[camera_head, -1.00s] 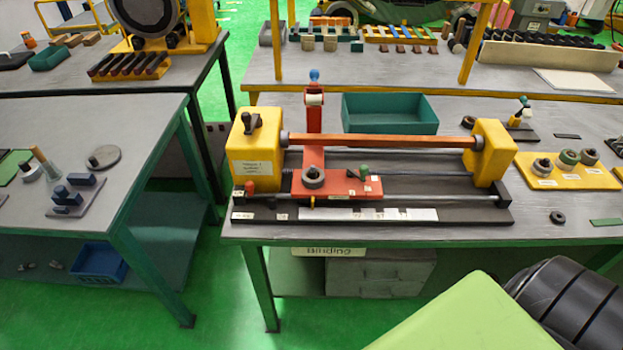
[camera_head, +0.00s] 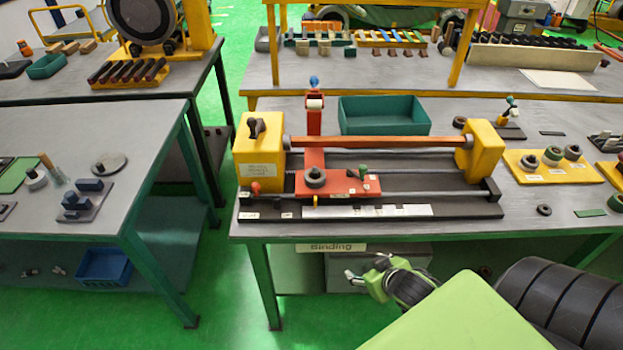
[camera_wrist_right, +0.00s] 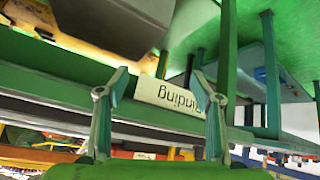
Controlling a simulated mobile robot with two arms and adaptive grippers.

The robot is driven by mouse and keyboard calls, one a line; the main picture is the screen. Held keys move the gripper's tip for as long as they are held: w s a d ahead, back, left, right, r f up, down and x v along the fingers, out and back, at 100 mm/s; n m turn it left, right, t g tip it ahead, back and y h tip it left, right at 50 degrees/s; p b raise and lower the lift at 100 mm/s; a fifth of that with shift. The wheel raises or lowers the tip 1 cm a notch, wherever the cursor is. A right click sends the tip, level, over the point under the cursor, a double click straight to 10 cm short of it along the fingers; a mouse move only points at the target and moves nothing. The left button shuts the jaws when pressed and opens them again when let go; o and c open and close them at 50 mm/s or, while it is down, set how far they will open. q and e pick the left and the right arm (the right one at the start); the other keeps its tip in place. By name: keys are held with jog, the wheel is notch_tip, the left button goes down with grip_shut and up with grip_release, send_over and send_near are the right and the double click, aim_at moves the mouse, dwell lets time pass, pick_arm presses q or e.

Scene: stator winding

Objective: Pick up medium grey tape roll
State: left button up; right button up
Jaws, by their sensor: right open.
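A yellow board (camera_head: 543,177) at the right of the near table holds a dark grey roll (camera_head: 529,162), a greenish roll (camera_head: 552,156) and a grey roll (camera_head: 573,152), each in front of a small label. I cannot tell which is the medium one. A loose dark roll (camera_head: 544,210) lies in front of the board. My right gripper (camera_head: 365,279) is in front of the table, below its top. Its two fingers are apart and empty in the right wrist view (camera_wrist_right: 160,78). My left gripper is not in view.
A yellow and red winding fixture (camera_head: 340,180) fills the middle of the near table (camera_head: 400,232). A teal bin (camera_head: 384,128) stands behind it. A "Binding" sign (camera_head: 338,247) hangs under the front edge, near my right gripper.

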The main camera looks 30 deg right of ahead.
notch_tip(320, 180, up, 10)
jog(key=w+a+f+t, duration=0.1)
jog(key=w+a+t, duration=0.1)
jog(key=n+t+y, duration=0.1)
jog(key=t+y, duration=0.2)
jog(key=t, duration=0.1)
send_near(317, 178)
jog(key=x, duration=0.2)
jog(key=p+x, duration=0.1)
jog(key=x, duration=0.1)
jog(key=shift+w+r, duration=0.2)
jog(key=shift+r, duration=0.05)
jog(key=shift+w+d+f, duration=0.1)
jog(key=shift+w, duration=0.3)
jog(key=shift+f+p+x, duration=0.15)
jog(key=shift+p+x, duration=0.25)
jog(key=shift+x, duration=0.7)
jog(key=shift+f+p+x, duration=0.15)
jog(key=shift+p+x, duration=0.25)
jog(key=shift+x, duration=0.7)
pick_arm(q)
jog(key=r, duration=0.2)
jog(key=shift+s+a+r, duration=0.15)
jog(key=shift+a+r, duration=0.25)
pick_arm(e)
jog(key=shift+s, duration=0.15)
jog(key=c, duration=1.2)
